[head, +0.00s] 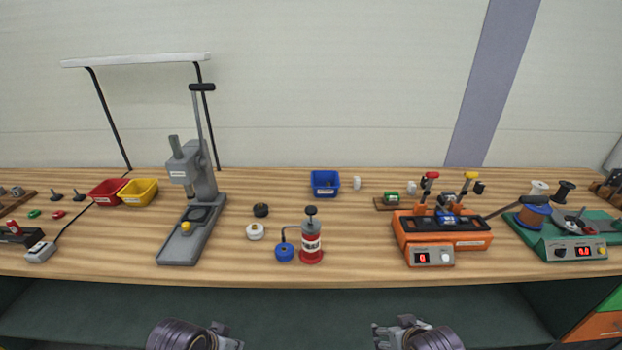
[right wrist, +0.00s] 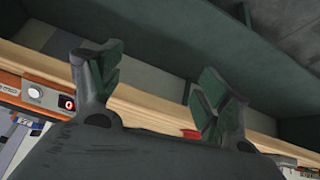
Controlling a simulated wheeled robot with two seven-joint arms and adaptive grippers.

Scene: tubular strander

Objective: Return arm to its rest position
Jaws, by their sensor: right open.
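My left gripper (head: 228,336) is low in the head view, in front of the bench's front edge and below the tabletop. Its fingers are small and partly cut off, so its opening cannot be made out. My right gripper (head: 385,334) is at a like height to its right, also in front of the bench. In the right wrist view its two fingers (right wrist: 158,90) stand wide apart with nothing between them. Both grippers are apart from everything on the bench.
The wooden bench (head: 350,268) holds a grey press (head: 190,205), a red pump bottle (head: 311,245), an orange machine (head: 440,232), a green machine (head: 565,240), and red (head: 105,192), yellow (head: 138,191) and blue bins (head: 324,183). A dark shelf (head: 300,312) lies below. Bench space between press and orange machine is partly clear.

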